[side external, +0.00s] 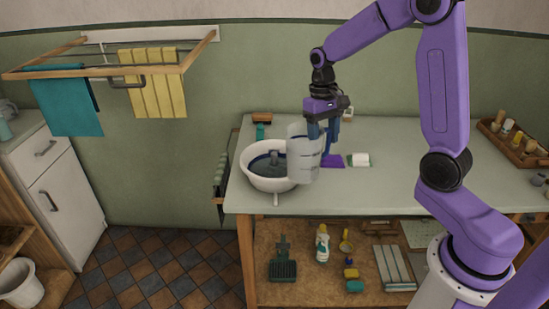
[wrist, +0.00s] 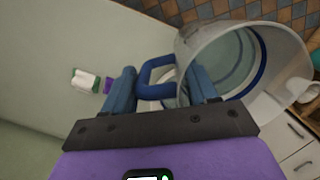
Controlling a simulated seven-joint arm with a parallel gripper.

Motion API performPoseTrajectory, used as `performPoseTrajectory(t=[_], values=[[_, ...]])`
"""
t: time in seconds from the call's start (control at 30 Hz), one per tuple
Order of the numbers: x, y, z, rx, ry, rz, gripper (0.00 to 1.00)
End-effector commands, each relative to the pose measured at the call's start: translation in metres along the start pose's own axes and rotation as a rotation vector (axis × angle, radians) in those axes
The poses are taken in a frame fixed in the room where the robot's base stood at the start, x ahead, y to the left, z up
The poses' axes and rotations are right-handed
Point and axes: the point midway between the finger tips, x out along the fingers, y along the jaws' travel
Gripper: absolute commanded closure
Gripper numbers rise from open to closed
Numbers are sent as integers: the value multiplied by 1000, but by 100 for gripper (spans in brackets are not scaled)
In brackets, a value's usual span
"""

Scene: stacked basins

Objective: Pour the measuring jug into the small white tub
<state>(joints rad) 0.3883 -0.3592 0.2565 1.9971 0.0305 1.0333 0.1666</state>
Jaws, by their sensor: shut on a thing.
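My gripper (side external: 325,128) is shut on the handle and holds the jug close to upright, beside and partly in front of the white tub's right side. The white tub (side external: 262,184) stands at the counter's left end; something dark grey-blue shows inside it, with a grey upright piece. In the wrist view the jug's open mouth (wrist: 240,58) shows pale bluish inside; I cannot tell the liquid level. The jug hides the tub's right edge.
A purple item (side external: 332,160) and a white-and-green block (side external: 358,160) lie right of the jug. A brush (side external: 261,124) lies behind the tub. A wooden tray (side external: 520,140) stands at the far right. The counter's middle is clear. Another white bucket (side external: 20,287) is at lower left.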

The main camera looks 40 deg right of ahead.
Motion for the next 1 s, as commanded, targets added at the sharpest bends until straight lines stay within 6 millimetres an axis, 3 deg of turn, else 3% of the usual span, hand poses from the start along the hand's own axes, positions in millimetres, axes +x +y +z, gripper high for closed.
performPoseTrajectory(t=[0.4, 1.0], values=[[-1, -56, -29, 506, 2, -77, 71], [3, -135, -57, 1190, 3, -178, 72]])
